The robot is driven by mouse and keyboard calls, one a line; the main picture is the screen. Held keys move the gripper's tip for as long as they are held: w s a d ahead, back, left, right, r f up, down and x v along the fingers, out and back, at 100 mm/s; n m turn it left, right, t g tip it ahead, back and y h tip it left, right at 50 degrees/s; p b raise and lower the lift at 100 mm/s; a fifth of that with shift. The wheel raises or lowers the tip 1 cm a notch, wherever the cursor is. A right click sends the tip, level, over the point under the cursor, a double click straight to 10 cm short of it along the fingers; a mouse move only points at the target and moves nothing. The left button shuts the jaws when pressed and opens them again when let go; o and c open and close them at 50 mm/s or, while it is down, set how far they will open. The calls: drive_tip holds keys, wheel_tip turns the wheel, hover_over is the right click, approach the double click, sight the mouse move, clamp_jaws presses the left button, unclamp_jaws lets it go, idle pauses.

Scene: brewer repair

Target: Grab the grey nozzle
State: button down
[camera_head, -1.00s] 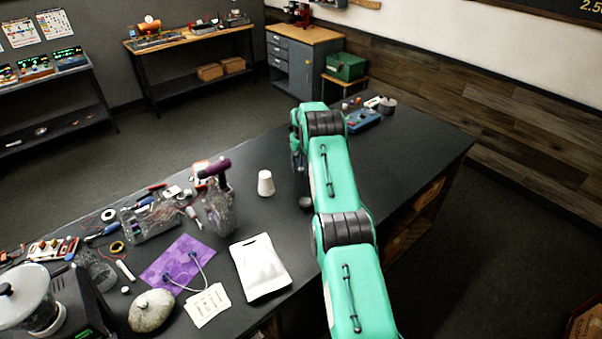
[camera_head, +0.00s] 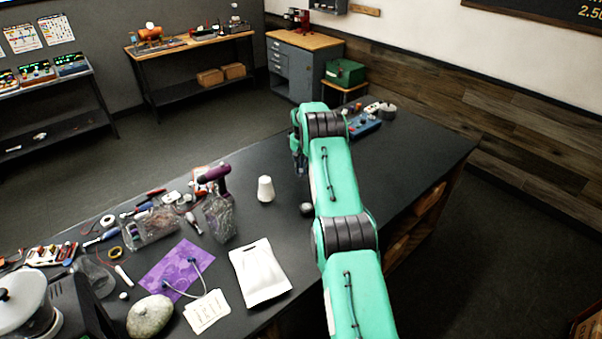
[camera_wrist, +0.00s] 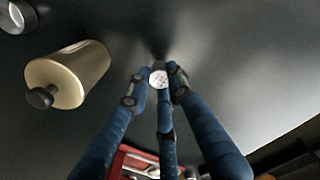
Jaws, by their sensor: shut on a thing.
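The grey nozzle (camera_wrist: 158,79) is a small, pale grey round piece with a dotted face, seen in the wrist view. My gripper (camera_wrist: 158,72) has blue fingers that close around it, with their tips against its sides. The gap between the nozzle and the dark surface beyond cannot be told. In the head view my green arm reaches over the dark bench (camera_head: 400,165), and the nozzle and fingertips are hidden behind it.
A cream cylinder with a dark knob (camera_wrist: 75,75) lies left of my fingers. A blue box (camera_head: 363,124) sits at the far end.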

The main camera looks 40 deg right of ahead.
drive_tip(key=shift+r, duration=0.55)
drive_tip(key=s+a+b, duration=0.1)
drive_tip(key=s+a, duration=0.3)
drive_tip(key=s, duration=0.2)
drive_tip(key=s+a+r+b, duration=0.1)
drive_tip(key=s+a, duration=0.3)
drive_tip(key=s, duration=0.3)
drive_tip(key=shift+s+a+r, duration=0.15)
drive_tip(key=shift+s+a, duration=0.1)
drive_tip(key=shift+a, duration=0.05)
drive_tip(key=shift+d, duration=0.15)
